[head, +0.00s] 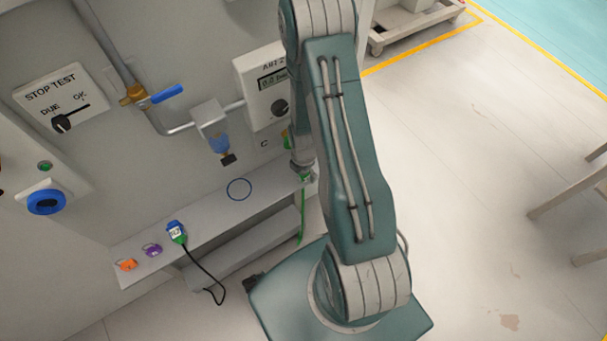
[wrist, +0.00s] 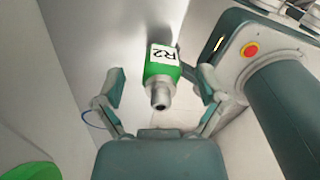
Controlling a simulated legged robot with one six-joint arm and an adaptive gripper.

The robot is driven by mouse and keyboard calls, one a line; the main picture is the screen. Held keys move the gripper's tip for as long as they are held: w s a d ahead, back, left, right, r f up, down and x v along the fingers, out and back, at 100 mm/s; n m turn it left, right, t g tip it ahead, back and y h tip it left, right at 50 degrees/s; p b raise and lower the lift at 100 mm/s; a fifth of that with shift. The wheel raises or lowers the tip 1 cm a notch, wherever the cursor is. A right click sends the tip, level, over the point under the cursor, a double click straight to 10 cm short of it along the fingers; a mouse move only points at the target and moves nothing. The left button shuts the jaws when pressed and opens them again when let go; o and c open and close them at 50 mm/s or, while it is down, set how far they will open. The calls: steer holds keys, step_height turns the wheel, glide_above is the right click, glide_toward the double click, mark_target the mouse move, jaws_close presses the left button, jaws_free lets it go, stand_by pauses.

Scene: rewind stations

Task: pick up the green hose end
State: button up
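The green hose end (wrist: 163,72) is in the wrist view, with a white "R2" label and a grey metal tip pointing towards my gripper. My gripper (wrist: 161,88) is open, one finger on each side of the hose end, with gaps on both sides. In the head view my gripper (head: 302,172) is at the right end of the shelf, and my arm hides part of it. A little green of the hose end shows there, with a green hose (head: 301,222) hanging below.
The grey shelf (head: 205,213) runs along the wall. On it are an orange cap (head: 127,265), a purple cap (head: 152,249) and a blue-green connector (head: 176,232) with a black cable. A blue-handled valve (head: 168,94) and a blue-bodied fitting (head: 220,145) are above.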

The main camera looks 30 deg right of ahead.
jaws_close()
steer(key=shift+a, duration=0.15)
steer(key=shift+r, duration=0.15)
